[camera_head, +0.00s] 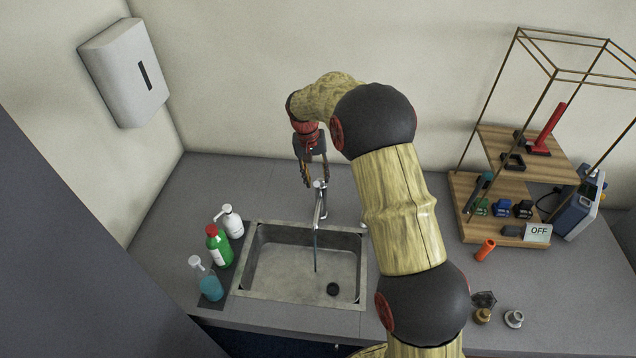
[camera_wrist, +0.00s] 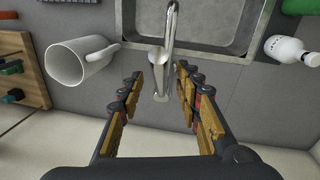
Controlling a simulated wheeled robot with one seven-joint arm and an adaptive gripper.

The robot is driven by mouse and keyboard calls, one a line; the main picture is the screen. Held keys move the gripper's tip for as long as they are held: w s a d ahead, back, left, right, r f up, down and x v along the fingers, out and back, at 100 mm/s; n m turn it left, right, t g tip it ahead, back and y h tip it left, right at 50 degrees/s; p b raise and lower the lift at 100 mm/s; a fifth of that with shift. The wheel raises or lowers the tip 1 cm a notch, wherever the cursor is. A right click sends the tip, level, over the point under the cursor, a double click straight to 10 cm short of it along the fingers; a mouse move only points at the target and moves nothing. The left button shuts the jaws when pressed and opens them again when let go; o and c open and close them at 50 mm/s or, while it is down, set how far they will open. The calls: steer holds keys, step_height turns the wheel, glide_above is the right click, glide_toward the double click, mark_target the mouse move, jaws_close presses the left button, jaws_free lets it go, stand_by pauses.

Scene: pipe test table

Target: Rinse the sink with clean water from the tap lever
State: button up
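The metal tap (camera_head: 319,205) stands at the back edge of the steel sink (camera_head: 300,225). Its spout reaches over the basin, and a thin line below it looks like a stream of water, though I cannot be sure. A dark round drain (camera_head: 332,289) shows in the basin. My gripper (camera_head: 308,182) points down over the tap's top. In the wrist view my gripper (camera_wrist: 161,82) is open, its fingers apart on either side of the tap (camera_wrist: 160,84), with no clear contact. The lever is hard to tell from the tap body.
Left of the sink stand a white pump bottle (camera_head: 232,222), a green bottle (camera_head: 219,248) and a blue bottle (camera_head: 210,287). A white mug (camera_wrist: 78,65) stands close beside the tap in the wrist view. A wooden rack (camera_head: 485,225) stands right. A dispenser (camera_head: 125,75) hangs on the wall.

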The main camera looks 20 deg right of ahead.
steer(key=shift+d+f, duration=0.15)
steer(key=shift+f, duration=0.75)
steer(key=shift+d+f, duration=0.1)
steer(key=shift+f, duration=0.8)
steer(key=shift+c, duration=0.4)
steer(key=c, duration=0.7)
jaws_close()
